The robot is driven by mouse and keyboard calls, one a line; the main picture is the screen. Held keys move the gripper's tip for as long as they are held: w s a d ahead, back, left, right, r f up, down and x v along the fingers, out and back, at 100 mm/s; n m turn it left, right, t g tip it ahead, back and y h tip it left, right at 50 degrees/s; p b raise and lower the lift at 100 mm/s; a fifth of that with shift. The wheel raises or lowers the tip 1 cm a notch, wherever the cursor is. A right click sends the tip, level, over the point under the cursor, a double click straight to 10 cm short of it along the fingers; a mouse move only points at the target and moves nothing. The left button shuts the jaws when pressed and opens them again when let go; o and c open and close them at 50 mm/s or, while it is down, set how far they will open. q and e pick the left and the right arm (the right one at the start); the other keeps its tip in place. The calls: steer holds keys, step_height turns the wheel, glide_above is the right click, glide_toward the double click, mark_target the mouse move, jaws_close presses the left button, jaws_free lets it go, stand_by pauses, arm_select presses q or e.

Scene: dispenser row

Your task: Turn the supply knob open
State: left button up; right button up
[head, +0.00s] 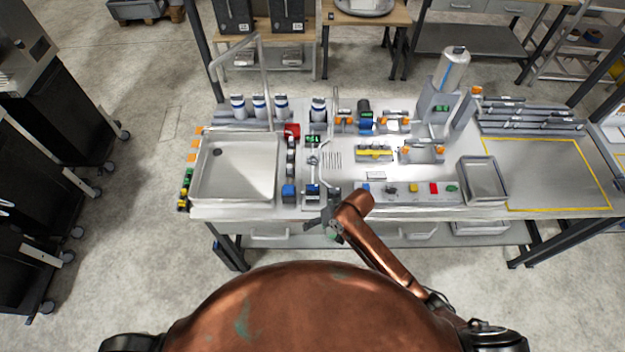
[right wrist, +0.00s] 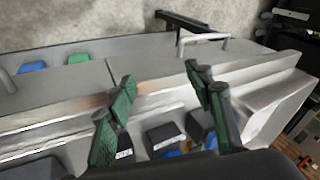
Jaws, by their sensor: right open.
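My right gripper (head: 322,222) is at the front edge of the workbench, just below the small blue-and-black units. In the right wrist view its two green-padded fingers (right wrist: 158,82) are apart with nothing held between them. Beyond them are the bench's pale metal front edge and several dark blocks (right wrist: 163,137) with blue parts, apparently not gripped. I cannot tell which part is the supply knob. Candidates in the head view are a blue-topped unit (head: 289,191) and a dark unit with blue (head: 312,192). My left gripper is not in view.
A shallow sink (head: 236,168) is on the left of the bench. A row of coloured controls, with a red one (head: 434,188), runs along the front right. A metal tray (head: 483,182) stands farther right. A tall faucet pipe (head: 265,75) rises behind the sink.

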steer(key=a+r, duration=0.3)
steer(key=r, duration=0.1)
step_height(320, 180, up, 8)
steer(key=f+m+g+h, duration=0.1)
steer(key=m+g+h, duration=0.15)
steer(key=h, duration=0.25)
glide_above(313, 185)
steer(key=shift+s+a+r+t, duration=0.15)
steer(key=shift+r+t, duration=0.1)
steer(key=shift+t, duration=0.2)
steer(key=shift+m, duration=0.25)
steer(key=shift+f, duration=0.4)
step_height(313, 185, down, 7)
steer(key=shift+r+p, duration=0.15)
steer(key=shift+p, duration=0.55)
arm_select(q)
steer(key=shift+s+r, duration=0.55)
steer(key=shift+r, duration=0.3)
arm_select(e)
steer(key=shift+c, duration=0.3)
steer(key=c, duration=1.1)
